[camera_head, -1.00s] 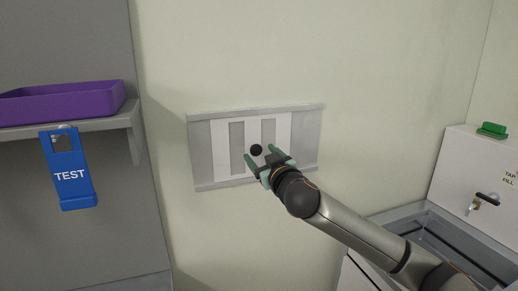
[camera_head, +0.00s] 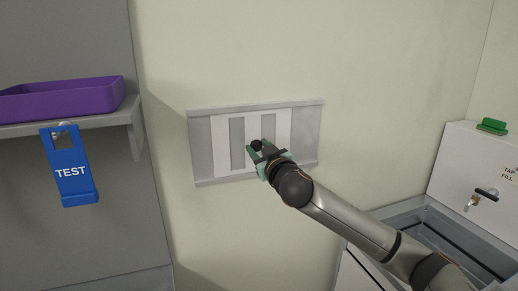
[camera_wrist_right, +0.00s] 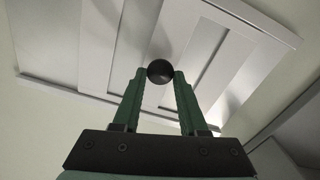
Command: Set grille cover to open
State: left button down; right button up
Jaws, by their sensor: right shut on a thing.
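The grille cover (camera_head: 222,147) is a white slatted panel in a grey frame (camera_head: 305,140) on the wall, in the middle of the head view. Grey strips show between its white slats. A round black knob (camera_wrist_right: 160,71) sits on the cover. My right gripper (camera_head: 257,148) is at the cover, its green fingers shut on the knob, one on each side. The wrist view shows the knob between the fingertips, with the cover (camera_wrist_right: 135,40) behind it. The gripper and wrist hide the lower middle of the cover in the head view. My left gripper is not in view.
A purple tray (camera_head: 62,97) stands on a shelf (camera_head: 112,119) at the left, with a blue TEST tag (camera_head: 72,172) hanging below. At the right is a sink (camera_head: 440,235) with a tap (camera_head: 484,197) and a green object (camera_head: 492,125). The wall around the frame is clear.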

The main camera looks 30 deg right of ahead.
grip_shut()
dwell(0.8)
